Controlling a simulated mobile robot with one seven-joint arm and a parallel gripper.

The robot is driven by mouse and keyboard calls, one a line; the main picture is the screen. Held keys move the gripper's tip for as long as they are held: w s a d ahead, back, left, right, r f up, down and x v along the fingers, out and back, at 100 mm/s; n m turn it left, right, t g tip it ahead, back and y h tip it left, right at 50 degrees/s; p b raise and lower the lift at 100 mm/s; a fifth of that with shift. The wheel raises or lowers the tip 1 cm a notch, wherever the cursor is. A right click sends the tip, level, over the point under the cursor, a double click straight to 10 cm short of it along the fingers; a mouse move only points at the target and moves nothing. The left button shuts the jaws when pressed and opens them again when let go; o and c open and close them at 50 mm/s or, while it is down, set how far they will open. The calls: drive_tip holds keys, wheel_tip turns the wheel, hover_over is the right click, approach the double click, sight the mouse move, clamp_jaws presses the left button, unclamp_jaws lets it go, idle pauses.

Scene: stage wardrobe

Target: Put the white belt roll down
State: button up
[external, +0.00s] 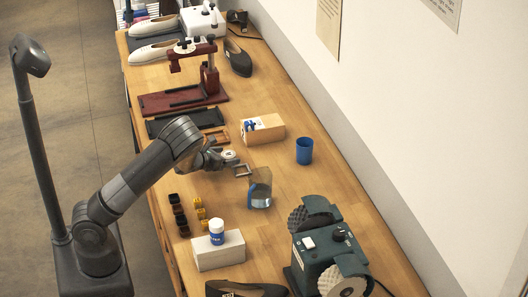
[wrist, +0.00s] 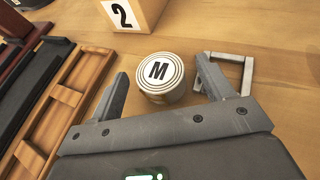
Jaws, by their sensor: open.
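The white belt roll (wrist: 160,74), a round coil with a black M on its top, sits on the wooden bench. In the wrist view it stands upright between the fingertips of my gripper (wrist: 163,70). The jaws are open, with a visible gap on each side of the roll. In the external view the roll (external: 229,155) shows as a small pale disc at the end of my gripper (external: 222,158); the fingers are hard to make out there.
A square metal buckle frame (wrist: 232,70) lies right of the roll. A wooden block marked 2 (wrist: 128,14) stands behind it. A slatted wooden tray (wrist: 58,112) lies left. A blue cup (external: 304,151) and a clear container (external: 260,188) stand farther right on the bench.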

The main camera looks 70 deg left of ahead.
drive_tip(key=shift+w+a+f, duration=0.1)
drive_tip(key=shift+w, duration=0.05)
drive_tip(key=c, duration=1.2)
